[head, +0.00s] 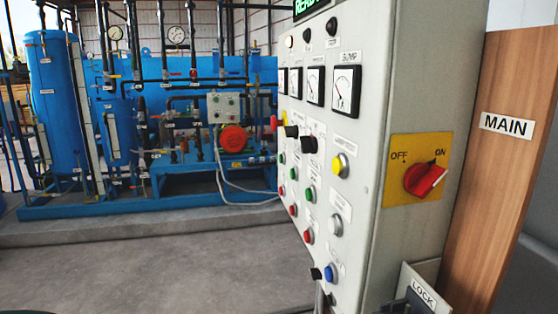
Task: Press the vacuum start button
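The control panel (362,130) is a grey cabinet seen at a steep angle right of centre in the head view. Its front has several round push buttons. Green buttons show in a receding row: the nearest green button (311,194), a middle green button (294,173) and a far one (282,158). Red buttons sit below them, the nearest red button (308,235) being lowest. The small labels are unreadable, so I cannot tell which button is vacuum start. Neither of my grippers is in view.
A yellow button (340,165), a blue button (331,272), black knobs and dial gauges (346,90) share the panel. Its side has a red rotary switch (425,179) pointing towards ON. Blue tanks (58,105) and piping stand behind. The concrete floor (180,275) at left is clear.

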